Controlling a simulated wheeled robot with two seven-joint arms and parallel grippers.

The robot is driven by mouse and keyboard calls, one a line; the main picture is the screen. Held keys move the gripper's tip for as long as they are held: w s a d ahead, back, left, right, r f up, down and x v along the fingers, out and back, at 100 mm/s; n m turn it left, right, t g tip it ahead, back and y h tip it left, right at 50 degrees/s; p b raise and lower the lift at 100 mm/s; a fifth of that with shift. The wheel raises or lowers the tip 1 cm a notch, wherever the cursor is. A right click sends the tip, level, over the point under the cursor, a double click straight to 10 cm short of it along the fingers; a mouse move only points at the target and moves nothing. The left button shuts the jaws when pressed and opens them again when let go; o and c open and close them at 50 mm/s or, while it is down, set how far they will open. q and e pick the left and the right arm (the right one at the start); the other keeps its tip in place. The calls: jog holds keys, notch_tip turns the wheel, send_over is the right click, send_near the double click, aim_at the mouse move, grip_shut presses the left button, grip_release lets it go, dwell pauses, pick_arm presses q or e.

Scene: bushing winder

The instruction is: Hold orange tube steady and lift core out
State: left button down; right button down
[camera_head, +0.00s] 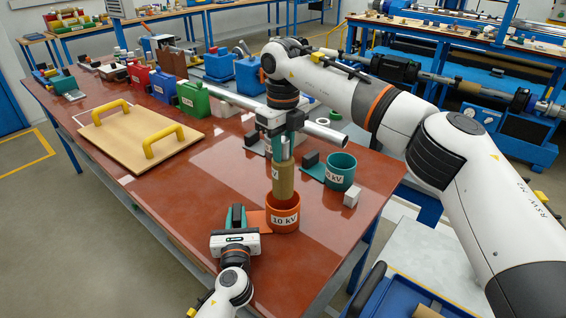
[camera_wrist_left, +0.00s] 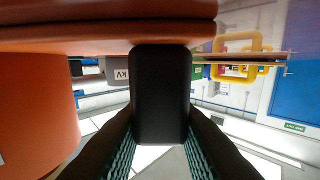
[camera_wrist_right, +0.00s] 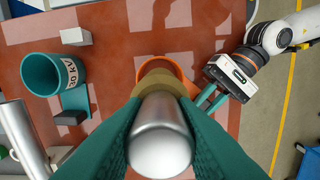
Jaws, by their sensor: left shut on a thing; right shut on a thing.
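The orange tube (camera_head: 284,217), marked 10 kV, stands upright near the front of the red-brown table; its wall also fills the left of the left wrist view (camera_wrist_left: 35,115). My left gripper (camera_head: 236,217) is beside it, shut on the black block (camera_wrist_left: 160,95) at the tube's orange tab. The core (camera_head: 284,180) is upright, with a brown wrapped body and a silver end (camera_wrist_right: 160,145). My right gripper (camera_head: 283,140) is above the tube, shut on the core's silver top end. The core's brown lower part meets the tube's mouth; its bottom end is hidden.
A teal tube (camera_head: 341,170) with a black block stands to the right, near a small pale block (camera_head: 351,196). A wooden board (camera_head: 135,137) with yellow handles and green, blue and red containers lie to the left.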

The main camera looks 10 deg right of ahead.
pick_arm(q)
jog(key=c, duration=1.1)
grip_release()
